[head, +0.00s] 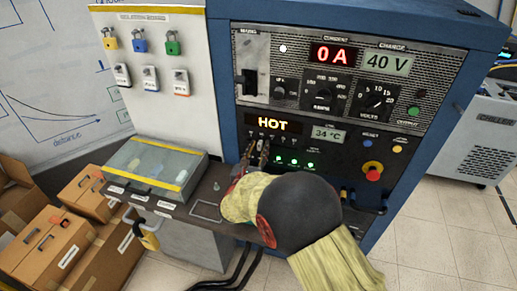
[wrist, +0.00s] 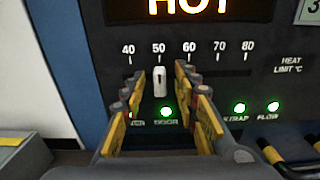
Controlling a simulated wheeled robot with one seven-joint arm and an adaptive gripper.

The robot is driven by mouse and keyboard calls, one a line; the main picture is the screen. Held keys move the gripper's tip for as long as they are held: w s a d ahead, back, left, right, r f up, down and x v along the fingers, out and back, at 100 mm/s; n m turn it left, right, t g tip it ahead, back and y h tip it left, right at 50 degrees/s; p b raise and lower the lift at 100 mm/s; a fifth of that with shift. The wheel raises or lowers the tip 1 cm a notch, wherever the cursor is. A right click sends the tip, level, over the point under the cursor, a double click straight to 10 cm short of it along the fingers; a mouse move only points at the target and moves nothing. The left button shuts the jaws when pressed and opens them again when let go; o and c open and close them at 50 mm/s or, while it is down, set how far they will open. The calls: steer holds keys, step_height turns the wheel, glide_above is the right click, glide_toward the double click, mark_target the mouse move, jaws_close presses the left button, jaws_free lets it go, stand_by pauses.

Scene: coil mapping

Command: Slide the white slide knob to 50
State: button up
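The white slide knob (wrist: 159,82) is in the wrist view, directly below the 50 mark on the heat limit scale (wrist: 188,50), which runs from 40 to 80. My gripper (wrist: 160,77) has one finger on each side of the knob. The fingers stand apart, with visible gaps to the knob on both sides, so it is open. In the head view my gripper (head: 257,152) reaches the panel just under the HOT display (head: 272,125). The knob is too small there to make out clearly. The fingers hide part of the lower panel.
Green lamps (wrist: 239,108) sit low on the panel, right of my fingers. A red stop button (head: 372,171) sticks out right of my arm. A glass-topped case (head: 150,165) stands on the ledge at left. Padlocks (head: 140,42) hang on the white board.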

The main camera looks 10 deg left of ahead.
steer(key=s, duration=1.2)
steer(key=shift+a, duration=0.2)
